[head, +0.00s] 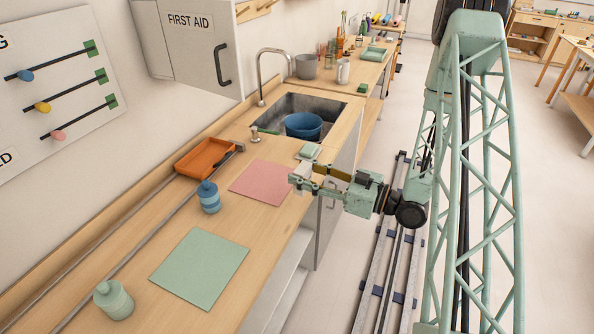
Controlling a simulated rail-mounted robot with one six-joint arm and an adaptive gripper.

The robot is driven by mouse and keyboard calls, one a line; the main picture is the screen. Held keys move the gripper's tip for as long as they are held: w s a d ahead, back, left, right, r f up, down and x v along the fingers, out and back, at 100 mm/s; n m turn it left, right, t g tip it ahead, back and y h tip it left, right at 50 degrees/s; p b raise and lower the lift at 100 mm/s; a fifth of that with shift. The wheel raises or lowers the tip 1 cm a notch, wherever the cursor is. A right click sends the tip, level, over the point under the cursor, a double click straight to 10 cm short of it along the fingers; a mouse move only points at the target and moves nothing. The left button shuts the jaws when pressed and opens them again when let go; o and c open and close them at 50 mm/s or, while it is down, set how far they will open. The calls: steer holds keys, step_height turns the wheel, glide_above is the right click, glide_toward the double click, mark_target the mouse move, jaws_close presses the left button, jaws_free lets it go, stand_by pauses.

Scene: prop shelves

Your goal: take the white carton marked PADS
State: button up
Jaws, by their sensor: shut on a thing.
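My gripper (302,171) reaches in from the right over the counter's front edge, near the pink mat. It is shut on a small white block (303,169), mostly covered by the fingers. This looks like the white carton, but no PADS marking can be read at this size. I cannot tell whether the block touches the counter.
A pink mat (260,182) and a green mat (200,268) lie on the counter. Blue (208,197) and green (113,299) jars, an orange tray (205,158) and a sink with a blue bowl (303,126) are nearby. A FIRST AID cabinet (190,45) hangs above.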

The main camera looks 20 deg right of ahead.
steer(key=shift+s+d, duration=0.1)
steer(key=shift+s, duration=0.15)
steer(key=shift+w, duration=0.1)
stand_by(0.6)
